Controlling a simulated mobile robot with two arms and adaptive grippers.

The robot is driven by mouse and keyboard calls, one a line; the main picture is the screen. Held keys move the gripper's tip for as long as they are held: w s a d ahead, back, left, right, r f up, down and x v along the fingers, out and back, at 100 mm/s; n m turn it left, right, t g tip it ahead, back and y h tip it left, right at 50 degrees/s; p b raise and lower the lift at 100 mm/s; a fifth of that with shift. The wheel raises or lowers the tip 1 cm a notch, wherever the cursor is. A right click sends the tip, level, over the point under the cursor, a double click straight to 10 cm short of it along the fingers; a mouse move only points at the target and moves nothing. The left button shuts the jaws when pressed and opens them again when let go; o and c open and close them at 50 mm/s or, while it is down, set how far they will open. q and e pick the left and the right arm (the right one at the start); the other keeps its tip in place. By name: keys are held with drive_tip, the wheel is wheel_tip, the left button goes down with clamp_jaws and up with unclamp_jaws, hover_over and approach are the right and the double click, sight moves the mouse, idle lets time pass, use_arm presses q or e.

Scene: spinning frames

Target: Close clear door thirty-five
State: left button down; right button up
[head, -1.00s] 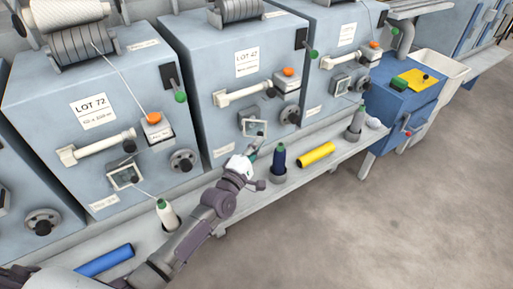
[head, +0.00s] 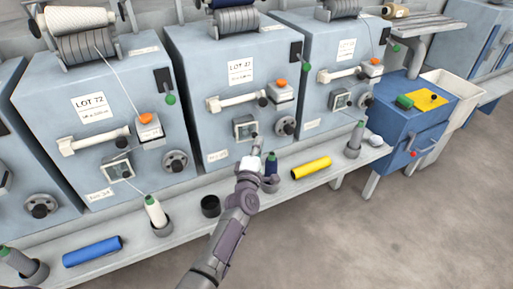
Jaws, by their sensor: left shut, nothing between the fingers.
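The middle machine, LOT 42 (head: 241,71), has a small square clear door (head: 239,135) low on its front, beside a round black-knobbed handwheel. Its small number label (head: 217,156) is too blurred to read surely. My left gripper (head: 256,141) is shut and empty, just in front of the door's lower right side. I cannot tell whether it touches the door, or whether the door is fully flush. My right gripper is not in view.
A dark blue bobbin (head: 271,163) stands close beside my left gripper on the shelf. A yellow roll (head: 311,168), a black cup (head: 210,205), a white bobbin (head: 155,211) and a blue roll (head: 92,251) are also there. The floor at right is clear.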

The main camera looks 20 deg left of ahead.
use_arm(q)
drive_tip(key=shift+w+a, duration=0.1)
drive_tip(key=shift+w, duration=0.35)
idle(0.4)
